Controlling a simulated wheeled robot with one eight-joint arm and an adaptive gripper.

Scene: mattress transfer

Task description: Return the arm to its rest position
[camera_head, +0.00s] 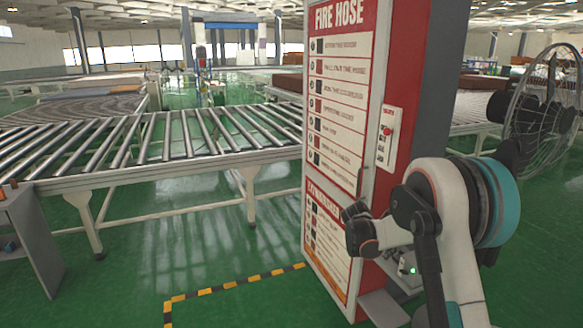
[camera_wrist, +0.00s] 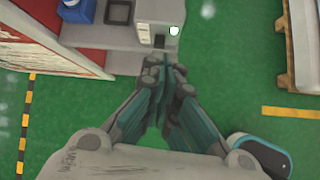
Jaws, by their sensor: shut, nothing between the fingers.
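My gripper (camera_wrist: 164,72) shows in the wrist view with its teal-and-grey fingers together, shut and empty. It points toward a small grey box (camera_wrist: 158,20) with a lit green-white spot on it; I cannot tell whether they touch. In the head view my arm (camera_head: 448,200) is bent at the right, in front of the fire hose cabinet (camera_head: 337,120). The gripper's fingertips cannot be made out clearly in the head view.
The red and white cabinet stands close beside my arm. A roller conveyor (camera_head: 150,150) runs across the left. A large caged fan (camera_head: 545,105) stands at the far right.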

